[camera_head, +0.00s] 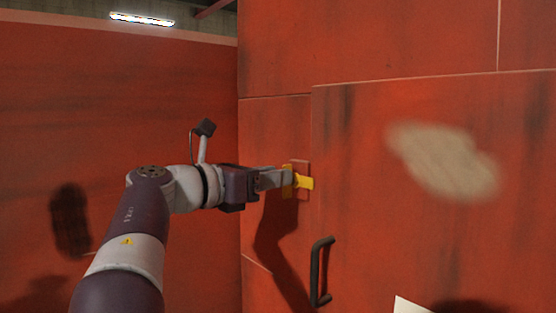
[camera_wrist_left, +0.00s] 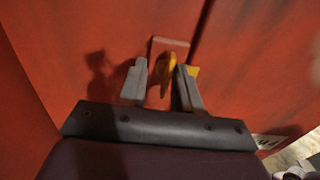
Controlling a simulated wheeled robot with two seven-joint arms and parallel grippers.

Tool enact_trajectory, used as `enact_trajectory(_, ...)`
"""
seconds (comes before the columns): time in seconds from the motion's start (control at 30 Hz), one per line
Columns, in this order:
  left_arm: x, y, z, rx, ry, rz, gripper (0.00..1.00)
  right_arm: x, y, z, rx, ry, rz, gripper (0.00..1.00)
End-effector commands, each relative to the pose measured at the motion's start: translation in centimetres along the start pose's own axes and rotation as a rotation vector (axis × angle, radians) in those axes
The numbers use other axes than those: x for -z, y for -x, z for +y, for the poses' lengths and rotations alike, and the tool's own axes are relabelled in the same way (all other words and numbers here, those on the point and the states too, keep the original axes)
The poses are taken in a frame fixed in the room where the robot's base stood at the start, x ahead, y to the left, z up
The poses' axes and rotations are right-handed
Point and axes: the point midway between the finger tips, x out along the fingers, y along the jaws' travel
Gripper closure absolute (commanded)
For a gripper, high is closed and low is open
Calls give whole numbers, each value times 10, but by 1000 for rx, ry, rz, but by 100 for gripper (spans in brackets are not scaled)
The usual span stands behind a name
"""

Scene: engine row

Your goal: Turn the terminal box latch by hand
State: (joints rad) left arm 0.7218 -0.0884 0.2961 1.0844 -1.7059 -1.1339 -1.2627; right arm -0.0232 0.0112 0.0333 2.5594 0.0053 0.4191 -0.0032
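The latch is a small yellow handle (camera_head: 304,182) on a red backing plate (camera_head: 301,165), fixed to the red box front. In the left wrist view the yellow handle (camera_wrist_left: 168,68) stands out from the plate (camera_wrist_left: 168,43) between my two grey fingers. My left gripper (camera_head: 287,179) is at the latch, and its fingers (camera_wrist_left: 160,72) are apart. A gap shows between the left finger and the handle. The right finger is close to the handle; I cannot tell whether it touches. Some yellow also shows behind the right finger. My right gripper is not in view.
A dark bar handle (camera_head: 319,271) stands out from the red panel below and right of the latch. A pale worn patch (camera_head: 443,160) marks the panel at right. Another red wall (camera_head: 130,130) stands at left. A white corner (camera_head: 410,305) shows at the bottom.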

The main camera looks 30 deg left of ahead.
Motion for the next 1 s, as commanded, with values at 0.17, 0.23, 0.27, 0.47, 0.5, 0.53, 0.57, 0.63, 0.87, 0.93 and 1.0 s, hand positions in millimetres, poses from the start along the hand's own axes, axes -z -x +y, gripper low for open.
enact_trajectory(0.17, -1, -15, 0, 1, 1, 0, 67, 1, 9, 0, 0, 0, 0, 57)
enact_trajectory(0.23, 0, -17, 0, -1, 0, 0, 67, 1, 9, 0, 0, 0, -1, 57)
enact_trajectory(0.27, 0, -18, 0, -1, 0, 0, 67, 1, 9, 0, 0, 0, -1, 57)
enact_trajectory(0.47, 1, -18, 0, -1, 1, 0, 67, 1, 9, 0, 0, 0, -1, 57)
enact_trajectory(0.5, 1, -18, 0, -1, 1, -1, 80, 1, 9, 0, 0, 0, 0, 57)
enact_trajectory(0.53, 1, -18, 0, -1, 1, -1, 90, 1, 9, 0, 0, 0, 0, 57)
enact_trajectory(0.57, 1, -18, 0, -2, 1, -1, 100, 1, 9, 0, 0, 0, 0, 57)
enact_trajectory(0.63, 0, -17, 0, -2, 1, -1, 100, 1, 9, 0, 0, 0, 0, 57)
enact_trajectory(0.87, 0, -17, 0, -2, 11, -2, 100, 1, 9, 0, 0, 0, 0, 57)
enact_trajectory(0.93, -1, -17, 0, -2, 26, -2, 100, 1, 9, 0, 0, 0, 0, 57)
enact_trajectory(1.0, -1, -17, 1, -2, 51, -3, 100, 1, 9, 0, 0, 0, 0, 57)
